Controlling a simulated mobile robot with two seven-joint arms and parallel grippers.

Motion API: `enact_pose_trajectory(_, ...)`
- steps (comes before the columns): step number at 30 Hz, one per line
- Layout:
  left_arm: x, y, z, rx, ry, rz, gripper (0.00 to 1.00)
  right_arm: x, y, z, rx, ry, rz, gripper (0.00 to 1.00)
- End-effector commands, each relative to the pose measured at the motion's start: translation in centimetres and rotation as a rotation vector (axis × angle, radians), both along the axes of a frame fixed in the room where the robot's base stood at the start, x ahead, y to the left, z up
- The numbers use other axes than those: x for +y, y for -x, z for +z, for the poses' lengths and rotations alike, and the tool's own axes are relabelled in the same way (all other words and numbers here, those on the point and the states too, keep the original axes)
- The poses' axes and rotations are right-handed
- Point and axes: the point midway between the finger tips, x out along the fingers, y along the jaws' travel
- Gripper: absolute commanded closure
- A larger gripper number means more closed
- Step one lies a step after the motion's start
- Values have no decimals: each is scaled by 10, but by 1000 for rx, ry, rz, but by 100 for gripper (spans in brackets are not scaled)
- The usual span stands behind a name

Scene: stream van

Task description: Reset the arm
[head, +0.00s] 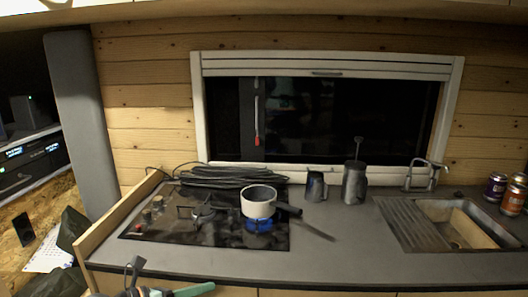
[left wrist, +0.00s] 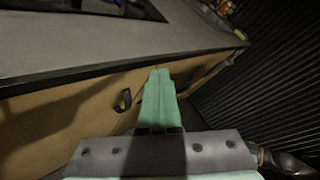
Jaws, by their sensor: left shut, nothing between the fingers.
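My left gripper (head: 208,287) shows at the bottom edge of the head view, in front of and below the counter's front edge. Its pale green fingers also show in the left wrist view (left wrist: 160,75), pressed together with nothing between them. In that view they point along the wooden cabinet front, under the counter edge. Most of my left arm is out of the head view. My right gripper is in neither view.
The grey counter (head: 340,260) holds a black cooktop (head: 200,240) with a white pot (head: 258,203) over a blue glow, coiled cable (head: 235,176), a pitcher (head: 354,184), a cup (head: 316,187) and a sink (head: 460,222). A dark handle (left wrist: 123,100) sticks out from the cabinet front.

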Motion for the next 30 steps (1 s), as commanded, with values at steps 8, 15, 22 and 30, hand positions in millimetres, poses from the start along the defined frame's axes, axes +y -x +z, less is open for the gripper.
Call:
enact_pose_trajectory(8,-22,51,-19,489,900,354,100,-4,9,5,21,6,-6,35)
enact_pose_trajectory(15,21,115,-110,999,1521,901,100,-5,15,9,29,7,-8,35)
enact_pose_trajectory(22,33,218,-196,1399,1875,1414,100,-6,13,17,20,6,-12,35)
enact_pose_trajectory(30,29,261,-220,1538,1976,1604,100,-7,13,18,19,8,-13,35)
